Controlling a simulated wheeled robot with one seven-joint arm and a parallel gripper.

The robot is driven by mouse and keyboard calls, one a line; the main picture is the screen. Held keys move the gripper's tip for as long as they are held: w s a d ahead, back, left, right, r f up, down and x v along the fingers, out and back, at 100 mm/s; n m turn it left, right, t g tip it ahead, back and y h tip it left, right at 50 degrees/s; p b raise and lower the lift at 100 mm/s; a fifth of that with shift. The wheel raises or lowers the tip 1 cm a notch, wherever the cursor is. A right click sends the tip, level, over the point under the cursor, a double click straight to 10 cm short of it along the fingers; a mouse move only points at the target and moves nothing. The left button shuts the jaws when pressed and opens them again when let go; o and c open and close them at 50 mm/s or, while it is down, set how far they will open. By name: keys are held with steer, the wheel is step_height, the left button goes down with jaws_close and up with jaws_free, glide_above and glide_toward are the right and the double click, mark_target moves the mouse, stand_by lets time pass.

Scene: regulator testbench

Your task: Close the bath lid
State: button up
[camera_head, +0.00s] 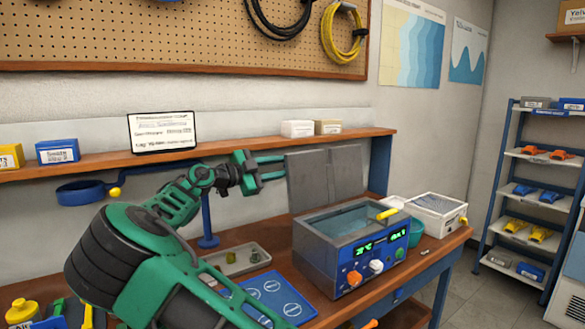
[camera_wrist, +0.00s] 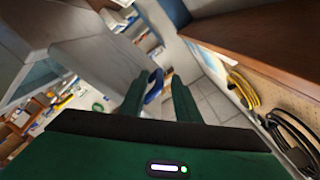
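The bath (camera_head: 318,262) is a grey box with a blue front panel, green digits and knobs, standing on the bench. Water shows through its open top. Its grey lid (camera_head: 325,180) stands upright at the back edge, open. My gripper (camera_head: 285,166) is at the lid's upper left edge in the head view, fingers pointing right. Its two green fingers are spread, with an empty gap between them in the wrist view (camera_wrist: 158,100). Whether a finger touches the lid, I cannot tell. A grey panel (camera_wrist: 95,60), probably the lid, fills the wrist view's upper left.
A yellow-handled item (camera_head: 388,213) lies at the bath's right rim. A white-topped box (camera_head: 432,214) and a teal bowl stand to the right. A tray (camera_head: 236,262) and a blue mat (camera_head: 275,295) lie left of the bath. A wooden shelf (camera_head: 225,155) runs behind.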

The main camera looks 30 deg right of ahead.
steer(key=shift+w+d, duration=0.1)
steer(key=shift+d, duration=2.45)
steer(key=shift+c, duration=0.5)
steer(key=shift+r, duration=0.1)
jaws_close()
